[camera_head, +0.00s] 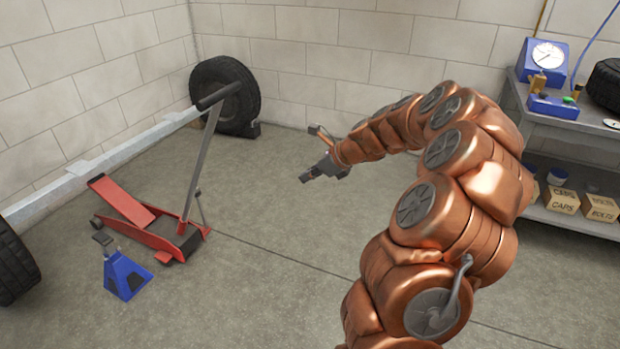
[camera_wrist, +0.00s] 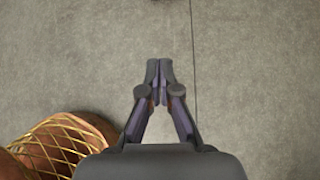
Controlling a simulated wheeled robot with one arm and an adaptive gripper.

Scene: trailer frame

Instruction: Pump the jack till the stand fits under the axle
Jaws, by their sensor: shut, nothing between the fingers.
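The red floor jack (camera_head: 150,222) stands on the floor at the left, its long grey handle (camera_head: 203,150) raised and leaning, with a black grip (camera_head: 219,96) on top. The blue stand (camera_head: 125,275) is on the floor in front of the jack, with a dark saddle on its post. The grey axle (camera_head: 95,167) runs between two wheels behind the jack and stand. My gripper (camera_head: 306,177) is in the air to the right of the jack handle, apart from it. In the wrist view my gripper (camera_wrist: 159,68) is shut and empty over bare floor.
One wheel (camera_head: 225,97) stands by the back wall and another (camera_head: 12,262) at the left edge. A workbench (camera_head: 560,124) at the right holds a blue gauge device (camera_head: 541,60); boxes (camera_head: 562,200) sit on its lower shelf. The floor between jack and arm is clear.

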